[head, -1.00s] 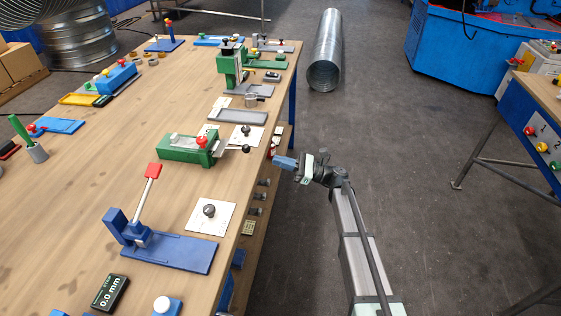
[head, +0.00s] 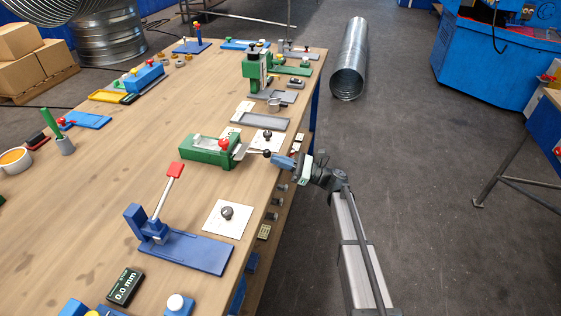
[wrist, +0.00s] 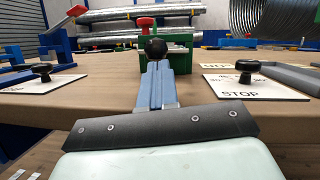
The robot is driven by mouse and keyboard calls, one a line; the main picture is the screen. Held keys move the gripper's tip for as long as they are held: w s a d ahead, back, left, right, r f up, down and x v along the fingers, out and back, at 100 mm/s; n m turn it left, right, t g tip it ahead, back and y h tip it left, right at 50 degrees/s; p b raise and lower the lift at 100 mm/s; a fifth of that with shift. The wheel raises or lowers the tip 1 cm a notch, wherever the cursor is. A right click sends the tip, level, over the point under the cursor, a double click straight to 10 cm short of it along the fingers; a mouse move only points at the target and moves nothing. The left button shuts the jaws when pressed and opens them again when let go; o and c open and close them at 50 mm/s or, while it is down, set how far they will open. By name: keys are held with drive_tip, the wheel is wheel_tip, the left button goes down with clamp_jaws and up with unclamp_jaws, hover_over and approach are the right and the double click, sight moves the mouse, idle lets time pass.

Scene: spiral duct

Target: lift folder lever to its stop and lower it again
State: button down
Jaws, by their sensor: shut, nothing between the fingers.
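The green folder (head: 207,152) stands near the right edge of the wooden bench and has a red knob (head: 224,143). Its lever reaches out to the right, low, and ends in a black ball (head: 266,153). In the wrist view the black ball (wrist: 155,47) is straight ahead, just beyond my fingertips, with the green body (wrist: 178,55) behind it. My gripper (head: 277,159) is shut and empty, with its blue fingers together at the bench edge. Its tips (wrist: 157,66) are very close to the ball; I cannot tell whether they touch.
A white card with a black knob (head: 228,212) lies in front of the folder, and a STOP card (wrist: 245,88) lies beyond it. A blue device with a red-handled lever (head: 174,171) stands at the front.

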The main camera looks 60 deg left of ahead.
drive_tip(key=shift+r, duration=0.15)
drive_tip(key=shift+r+t, duration=0.3)
drive_tip(key=shift+r, duration=0.05)
drive_tip(key=shift+d+r+h, duration=0.1)
drive_tip(key=shift+r+h, duration=0.15)
drive_tip(key=shift+h, duration=0.15)
